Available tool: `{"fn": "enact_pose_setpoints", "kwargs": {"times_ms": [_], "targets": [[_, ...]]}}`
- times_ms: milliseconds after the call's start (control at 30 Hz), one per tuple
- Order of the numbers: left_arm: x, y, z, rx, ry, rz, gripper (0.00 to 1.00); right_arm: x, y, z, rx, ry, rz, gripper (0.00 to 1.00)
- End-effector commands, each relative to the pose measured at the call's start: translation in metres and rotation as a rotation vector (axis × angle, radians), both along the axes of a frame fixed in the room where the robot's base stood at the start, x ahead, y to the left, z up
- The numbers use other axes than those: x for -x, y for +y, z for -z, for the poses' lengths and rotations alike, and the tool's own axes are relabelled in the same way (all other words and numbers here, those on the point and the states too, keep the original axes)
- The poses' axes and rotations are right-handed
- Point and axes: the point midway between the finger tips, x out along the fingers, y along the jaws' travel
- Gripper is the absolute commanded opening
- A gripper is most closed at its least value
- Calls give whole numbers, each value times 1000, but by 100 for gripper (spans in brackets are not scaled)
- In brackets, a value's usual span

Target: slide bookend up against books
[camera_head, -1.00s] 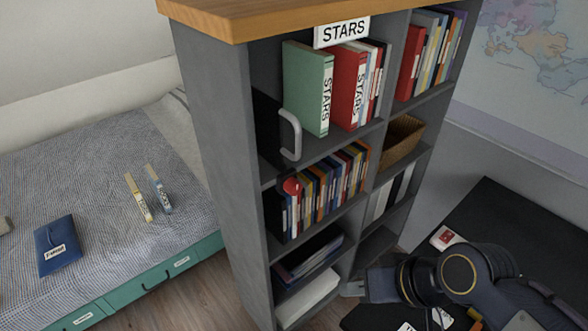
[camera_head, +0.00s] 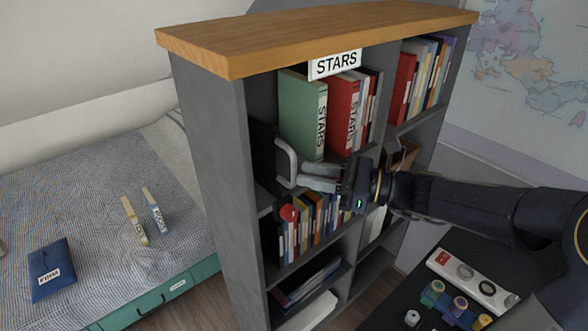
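The black bookend (camera_head: 262,152) stands at the left end of the upper left shelf, close to the side panel. Its pale grey handle (camera_head: 287,160) sticks out at the front. A green binder (camera_head: 300,108) labelled STARS and a red one (camera_head: 342,105) stand upright to its right, with thinner books beyond. How far the bookend's plate is from the green binder is unclear. My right gripper (camera_head: 304,177) comes from the right in front of this shelf, its fingertips at the handle's lower right. Whether they touch it, or how wide they are apart, I cannot tell. My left gripper is out of view.
The bookcase top (camera_head: 320,35) overhangs the shelf, with a STARS sign (camera_head: 335,65) below its edge. A dark desk (camera_head: 395,290) with small items lies at lower right. A bed (camera_head: 90,190) is at left.

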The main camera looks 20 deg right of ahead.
Motion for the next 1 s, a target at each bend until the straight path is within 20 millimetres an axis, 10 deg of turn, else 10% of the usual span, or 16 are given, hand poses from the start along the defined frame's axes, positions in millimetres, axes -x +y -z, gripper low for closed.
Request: {"fn": "enact_pose_setpoints", "kwargs": {"times_ms": [600, 800, 1000], "targets": [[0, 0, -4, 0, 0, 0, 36, -22, 34, 0, 3, -1, 0, 28], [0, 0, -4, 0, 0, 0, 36, -22, 34, 0, 3, -1, -1, 2], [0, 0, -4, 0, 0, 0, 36, -22, 34, 0, 3, -1, -1, 0]]}}
